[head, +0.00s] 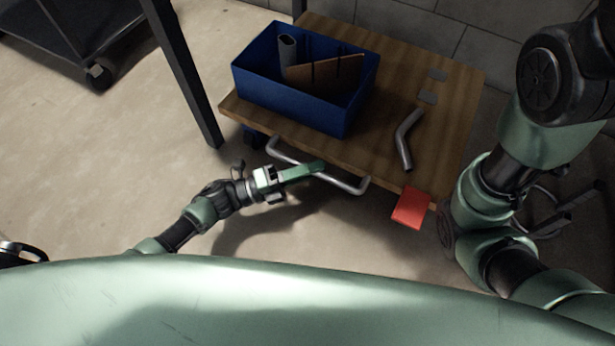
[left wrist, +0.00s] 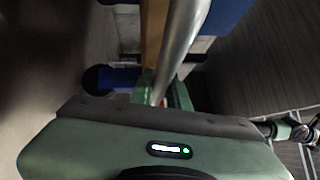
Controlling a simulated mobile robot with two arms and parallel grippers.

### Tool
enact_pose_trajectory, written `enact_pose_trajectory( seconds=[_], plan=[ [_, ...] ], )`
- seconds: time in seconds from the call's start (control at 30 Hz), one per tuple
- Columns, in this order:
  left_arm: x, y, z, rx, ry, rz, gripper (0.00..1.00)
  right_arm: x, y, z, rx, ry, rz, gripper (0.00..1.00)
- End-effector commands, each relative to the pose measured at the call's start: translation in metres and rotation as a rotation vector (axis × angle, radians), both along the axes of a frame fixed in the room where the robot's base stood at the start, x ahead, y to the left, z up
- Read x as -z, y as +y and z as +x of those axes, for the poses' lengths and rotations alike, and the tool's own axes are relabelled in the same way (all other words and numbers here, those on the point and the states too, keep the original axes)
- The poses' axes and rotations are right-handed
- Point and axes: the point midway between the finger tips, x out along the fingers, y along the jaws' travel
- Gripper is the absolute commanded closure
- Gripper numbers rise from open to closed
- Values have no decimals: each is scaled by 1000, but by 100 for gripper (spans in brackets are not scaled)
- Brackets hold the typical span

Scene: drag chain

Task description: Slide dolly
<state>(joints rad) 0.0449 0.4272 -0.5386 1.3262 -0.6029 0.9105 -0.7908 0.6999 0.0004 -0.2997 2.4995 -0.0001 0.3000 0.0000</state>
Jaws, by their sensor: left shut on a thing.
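The dolly (head: 455,110) has a wooden deck and a grey metal bar handle (head: 345,185) along its near edge. My left gripper (head: 312,168) is at the middle of this handle and shut on it. In the left wrist view the handle (left wrist: 182,45) runs down between the green fingers, and the lower part is hidden by the gripper body. A blue caster (left wrist: 118,78) shows beside it there. My right arm comes in at the right of the head view, but its gripper is not visible.
A blue bin (head: 290,95) with a tube and a brown board stands on the deck. A bent grey pipe (head: 406,138) and a red tag (head: 410,208) are at the right. A dark post (head: 182,75) stands left of the dolly.

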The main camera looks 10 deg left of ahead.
Motion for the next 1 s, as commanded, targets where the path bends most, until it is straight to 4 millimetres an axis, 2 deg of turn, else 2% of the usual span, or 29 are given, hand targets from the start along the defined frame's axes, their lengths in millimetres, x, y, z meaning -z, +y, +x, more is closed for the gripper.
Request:
enact_pose_trajectory(
  seconds=[0.2,0.67,0.7,0.77,1.0],
  plan=[
    [1,-2,12,-4,3,2,100,4,0,0,0,-1,0,100],
    [0,-3,17,-9,1,3,100,4,0,-1,0,-1,0,100],
    [0,-3,17,-9,1,3,81,4,0,-1,0,-1,0,100],
    [0,-3,16,-7,1,2,65,4,0,-1,-1,-2,0,100],
    [0,-4,14,-3,1,1,62,4,0,-1,-1,-2,0,100]
  ],
)
